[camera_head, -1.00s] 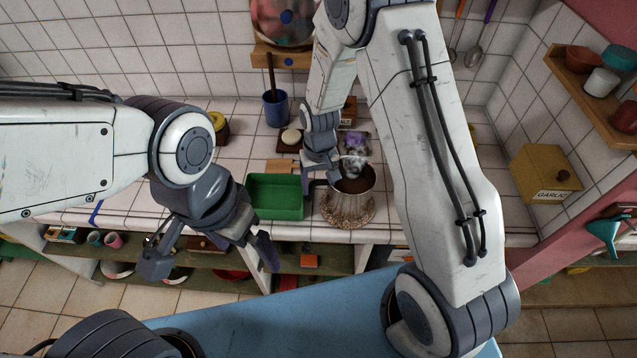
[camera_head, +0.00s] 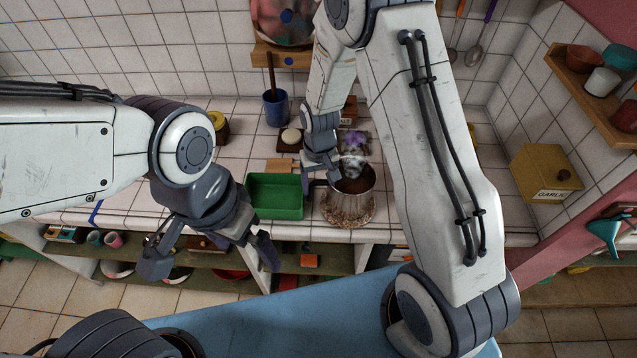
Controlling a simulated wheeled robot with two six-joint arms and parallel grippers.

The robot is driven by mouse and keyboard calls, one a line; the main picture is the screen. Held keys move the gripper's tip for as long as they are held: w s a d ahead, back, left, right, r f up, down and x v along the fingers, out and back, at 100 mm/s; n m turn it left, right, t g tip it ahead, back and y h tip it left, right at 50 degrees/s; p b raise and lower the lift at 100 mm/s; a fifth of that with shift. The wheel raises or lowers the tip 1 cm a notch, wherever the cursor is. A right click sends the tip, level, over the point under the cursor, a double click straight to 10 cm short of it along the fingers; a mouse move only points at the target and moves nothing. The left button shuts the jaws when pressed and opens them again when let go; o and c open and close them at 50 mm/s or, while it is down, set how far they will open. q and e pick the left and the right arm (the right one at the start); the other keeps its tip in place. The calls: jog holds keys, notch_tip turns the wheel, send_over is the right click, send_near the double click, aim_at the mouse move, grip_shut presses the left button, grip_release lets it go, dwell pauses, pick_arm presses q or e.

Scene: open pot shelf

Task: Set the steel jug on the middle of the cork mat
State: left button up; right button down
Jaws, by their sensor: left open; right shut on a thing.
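The steel jug (camera_head: 357,196) appears to be the flared, reflective vessel with a brown-looking opening near the front of the tiled counter, and it looks upright. My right gripper (camera_head: 335,173) is shut on it at the upper left of its rim. The jug's lower part looks mottled brown. I cannot tell cork mat from reflection there, nor whether the jug touches what lies beneath it. My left gripper (camera_head: 212,258) is open and empty, in front of the counter edge and well left of the jug.
A green tray (camera_head: 274,205) stands just left of the jug. Behind it are a tan board (camera_head: 280,166) and a blue cup (camera_head: 276,110). A shiny grey and purple shape shows behind the jug's opening, unclear. A yellow garlic box (camera_head: 545,172) stands at the right.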

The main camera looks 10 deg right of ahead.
jog(key=shift+f, duration=0.25)
grip_release()
jog(key=shift+f, duration=0.1)
notch_tip(320, 180, up, 10)
jog(key=b, duration=0.2)
jog(key=shift+f+b, duration=0.25)
jog(key=shift+b, duration=0.1)
jog(key=shift+r, duration=0.6)
